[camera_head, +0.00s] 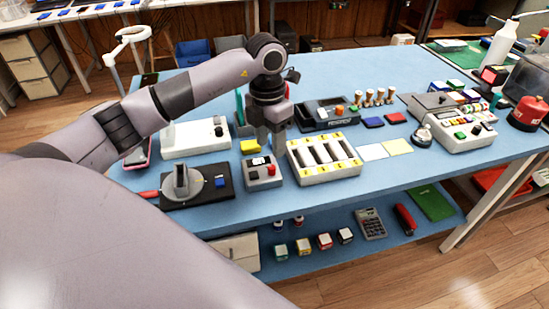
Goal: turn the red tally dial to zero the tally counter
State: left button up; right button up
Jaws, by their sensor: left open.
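The tally counter, a small grey box (258,182), stands near the front edge of the blue table, with a dark display window on its top. The small red tally dial (271,170) sits on its right side. My left gripper (271,148) points down just behind and above the counter. It is open, with nothing seen between its fingers. I cannot tell whether a finger touches the box. My right gripper is out of view.
A white battery tray (348,172) stands close to the right of the counter. A black board with a grey holder (185,182) lies to its left. Bare blue table (400,185) lies front right.

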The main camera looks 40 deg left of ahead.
aim_at(272, 167)
pick_arm(q)
notch_tip(272, 167, down, 7)
jog(key=shift+s+d+r+p, duration=0.1)
jog(key=shift+d+r+p, duration=0.1)
jog(key=shift+p, duration=0.1)
grip_shut()
